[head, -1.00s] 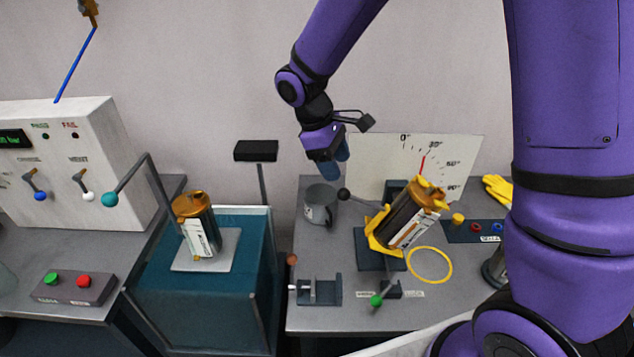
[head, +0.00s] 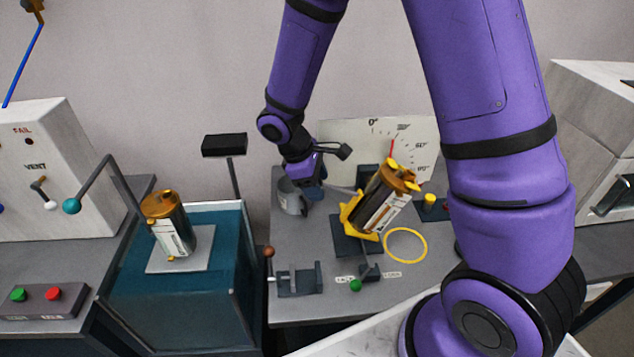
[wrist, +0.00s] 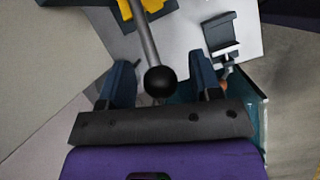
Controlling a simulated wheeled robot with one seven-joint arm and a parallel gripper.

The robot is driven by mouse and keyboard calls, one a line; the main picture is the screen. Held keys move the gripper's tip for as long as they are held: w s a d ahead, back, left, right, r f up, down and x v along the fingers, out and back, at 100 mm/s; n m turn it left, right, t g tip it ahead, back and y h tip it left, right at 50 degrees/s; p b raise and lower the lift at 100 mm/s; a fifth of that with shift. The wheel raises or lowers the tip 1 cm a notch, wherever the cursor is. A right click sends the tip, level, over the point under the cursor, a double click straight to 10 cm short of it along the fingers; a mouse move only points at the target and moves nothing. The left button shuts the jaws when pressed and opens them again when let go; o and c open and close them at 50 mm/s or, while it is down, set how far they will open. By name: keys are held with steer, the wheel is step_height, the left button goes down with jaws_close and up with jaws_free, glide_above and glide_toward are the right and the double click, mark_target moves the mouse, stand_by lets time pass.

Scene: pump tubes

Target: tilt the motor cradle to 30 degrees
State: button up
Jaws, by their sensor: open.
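My gripper (head: 312,192) is low at the cradle's left, hiding the lever's knob in the head view. In the wrist view my gripper (wrist: 161,83) is open, with the lever's black ball knob (wrist: 160,80) between its fingers and gaps at both sides.
A grey mug (head: 292,198) stands close by my gripper. A green-knobbed lever (head: 355,286), a dark clamp block (head: 299,281) and a yellow ring (head: 405,245) lie toward the bench front. A teal tank (head: 205,305) stands to the left with another motor (head: 167,225) on its plate.

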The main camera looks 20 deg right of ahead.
steer(key=shift+f, duration=0.1)
jaws_close()
steer(key=shift+s+d+r, duration=0.1)
steer(key=shift+d+r, duration=0.25)
steer(key=shift+r, duration=0.3)
jaws_free()
steer(key=v, duration=1)
steer(key=shift+r, duration=0.35)
